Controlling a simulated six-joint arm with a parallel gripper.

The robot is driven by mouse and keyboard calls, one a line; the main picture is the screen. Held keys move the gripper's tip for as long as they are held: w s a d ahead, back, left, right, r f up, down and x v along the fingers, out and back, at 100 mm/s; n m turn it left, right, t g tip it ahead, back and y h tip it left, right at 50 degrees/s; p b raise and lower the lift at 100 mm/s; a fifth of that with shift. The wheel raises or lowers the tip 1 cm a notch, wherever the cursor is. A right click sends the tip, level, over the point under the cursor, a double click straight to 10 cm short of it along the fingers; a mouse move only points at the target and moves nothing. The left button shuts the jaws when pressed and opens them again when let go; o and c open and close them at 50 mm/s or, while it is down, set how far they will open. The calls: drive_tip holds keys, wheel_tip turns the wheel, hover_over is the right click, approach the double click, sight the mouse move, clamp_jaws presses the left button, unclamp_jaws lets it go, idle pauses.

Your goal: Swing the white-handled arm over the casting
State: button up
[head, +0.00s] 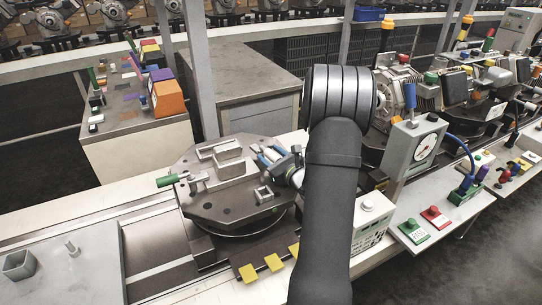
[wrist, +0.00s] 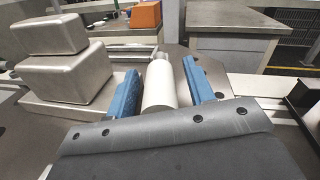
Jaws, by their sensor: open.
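The casting (head: 228,162) is a grey stepped block on the dark fixture plate (head: 215,208). In the wrist view the casting (wrist: 62,72) fills the left side. My gripper (head: 270,155) is at the plate's right side, beside the casting. Its blue fingers (wrist: 160,68) are open, one on each side of the white handle (wrist: 159,90). Gaps show between the handle and both fingers. A metal bar (wrist: 130,50) runs left from near the handle's far end, behind the casting. My arm hides part of this area in the head view.
A green-handled clamp (head: 170,180) stands at the plate's left edge. A small square bracket (head: 264,194) is on the plate's front right. A gauge box (head: 413,148) and a white control box (head: 373,222) stand right of my arm. A grey cabinet (head: 245,85) is behind.

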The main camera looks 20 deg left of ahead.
clamp_jaws()
